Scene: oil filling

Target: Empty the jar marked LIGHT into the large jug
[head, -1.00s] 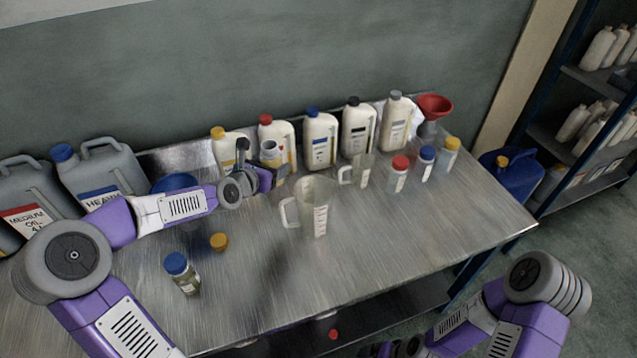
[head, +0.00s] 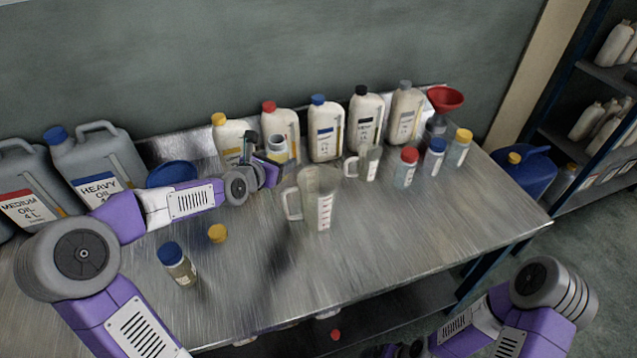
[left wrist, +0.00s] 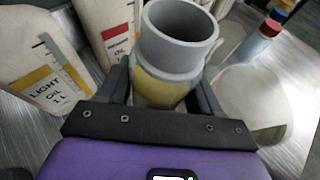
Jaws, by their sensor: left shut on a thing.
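My left gripper (head: 272,165) is shut on an open jar (head: 278,147) with a grey rim and yellowish lower part. It holds the jar roughly upright, behind and left of the large jug (head: 311,185). The jar (left wrist: 176,50) fills the middle of the left wrist view, between the fingers; no marking on it can be read. The jug is clear, with red marks and a handle on its left, and stands on the table apart from the jar. My right gripper is at most partly visible at the bottom edge of the head view; its fingers cannot be made out.
White oil bottles (head: 325,130) line the back of the metal table (head: 400,240). A smaller jug (head: 369,163) and capped jars (head: 405,168) stand right of the large jug. A yellow cap (head: 217,233) and a blue-capped jar (head: 177,265) are at front left. The front right is clear.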

